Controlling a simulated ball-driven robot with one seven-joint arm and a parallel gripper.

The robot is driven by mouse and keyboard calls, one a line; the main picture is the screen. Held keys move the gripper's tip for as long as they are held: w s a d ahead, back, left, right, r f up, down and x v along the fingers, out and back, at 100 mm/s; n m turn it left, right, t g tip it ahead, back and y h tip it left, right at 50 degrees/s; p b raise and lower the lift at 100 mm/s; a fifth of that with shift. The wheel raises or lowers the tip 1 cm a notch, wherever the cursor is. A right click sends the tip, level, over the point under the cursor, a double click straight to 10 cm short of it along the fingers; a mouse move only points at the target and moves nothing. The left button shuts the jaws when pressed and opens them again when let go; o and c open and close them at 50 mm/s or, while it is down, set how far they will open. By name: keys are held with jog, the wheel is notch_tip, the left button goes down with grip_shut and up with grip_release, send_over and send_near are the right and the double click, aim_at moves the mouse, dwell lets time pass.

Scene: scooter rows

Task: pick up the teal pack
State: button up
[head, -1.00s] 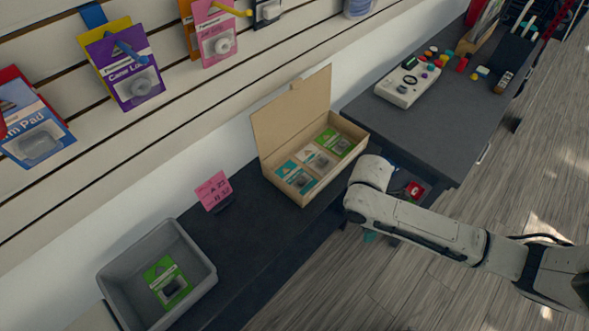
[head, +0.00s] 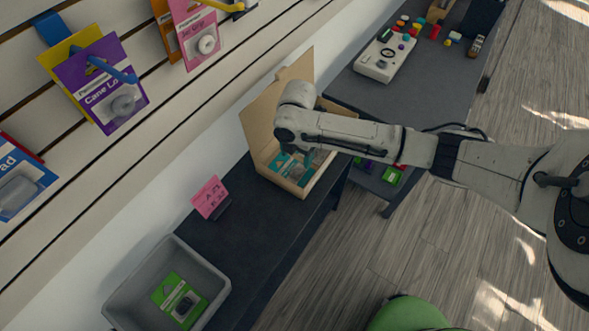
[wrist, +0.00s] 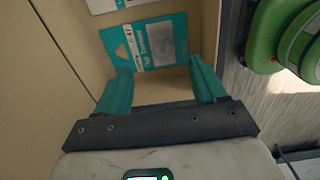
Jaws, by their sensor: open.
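The teal pack (head: 281,163) lies in the open cardboard box (head: 257,118) on the dark bench, partly hidden by my arm. In the wrist view the teal pack (wrist: 127,44) lies flat, with white print and a grey window. My gripper (wrist: 160,68) is open above the box, its two teal fingers spread on either side of the pack's near edge. Nothing is between the fingers but the pack and box floor below. In the head view my gripper (head: 298,160) points down into the box, and the height gap is hard to tell.
A grey bin (head: 196,246) with a green pack (head: 180,298) stands at lower left. A pink sign (head: 210,197) stands between bin and box. A white-grey device (head: 385,57) and small coloured pieces lie on the far table. A green round object (head: 405,315) is at the bottom.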

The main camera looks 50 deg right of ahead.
aim_at(298, 167)
jog(key=shift+s+d+f+p, duration=0.15)
jog(key=shift+f+p, duration=0.1)
jog(key=shift+f, duration=1.35)
jog(key=shift+d+f+p, duration=0.1)
jog(key=shift+f+p, duration=0.15)
jog(key=shift+f, duration=1.35)
jog(key=shift+c, duration=0.3)
jog(key=c, duration=1.1)
jog(key=shift+r, duration=0.1)
notch_tip(298, 167, up, 10)
jog(key=shift+b, duration=0.35)
